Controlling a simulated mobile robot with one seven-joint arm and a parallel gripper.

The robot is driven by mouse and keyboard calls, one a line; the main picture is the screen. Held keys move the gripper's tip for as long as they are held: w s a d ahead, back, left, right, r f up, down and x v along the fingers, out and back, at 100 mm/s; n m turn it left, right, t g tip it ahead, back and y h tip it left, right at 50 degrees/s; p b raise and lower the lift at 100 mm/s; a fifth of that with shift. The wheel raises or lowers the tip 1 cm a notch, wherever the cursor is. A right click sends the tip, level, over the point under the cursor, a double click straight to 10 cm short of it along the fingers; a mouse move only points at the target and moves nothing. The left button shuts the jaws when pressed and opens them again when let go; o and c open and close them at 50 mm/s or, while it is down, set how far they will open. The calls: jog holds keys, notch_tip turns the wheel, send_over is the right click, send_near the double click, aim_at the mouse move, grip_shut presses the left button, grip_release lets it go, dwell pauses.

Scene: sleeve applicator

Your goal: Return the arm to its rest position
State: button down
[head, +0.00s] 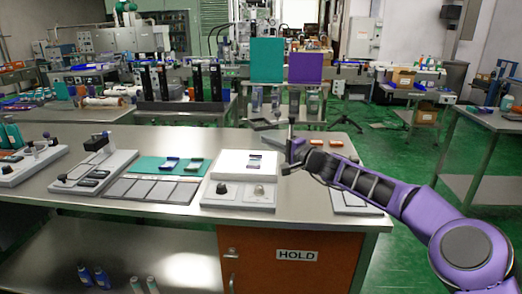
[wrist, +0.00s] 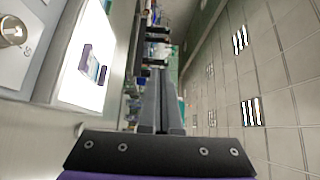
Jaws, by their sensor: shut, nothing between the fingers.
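My purple arm comes in from the right of the head view, bent at the elbow, and reaches over the right part of the steel bench (head: 335,210). My gripper (head: 287,169) is above the bench, just right of the white lit box (head: 232,187). In the wrist view my gripper (wrist: 161,78) shows two grey fingers together, with nothing between them. The lit panel (wrist: 82,85) of that box is at the left there, with a small dark-edged item (wrist: 93,66) on it. The arm hides part of the bench's right end.
A teal mat (head: 147,166) with two small items and a row of grey plates (head: 150,190) lie left of the lit box. Upright teal (head: 267,60) and purple (head: 306,67) panels stand behind. An orange HOLD cabinet (head: 285,275) is under the bench. Green floor (head: 405,165) lies open to the right.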

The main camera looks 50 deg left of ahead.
jog(key=shift+s+d, duration=0.4)
jog(key=shift+s, duration=0.45)
jog(key=shift+s+d, duration=0.35)
jog(key=shift+s, duration=0.5)
jog(key=shift+s+d, duration=0.4)
jog(key=shift+s, duration=0.45)
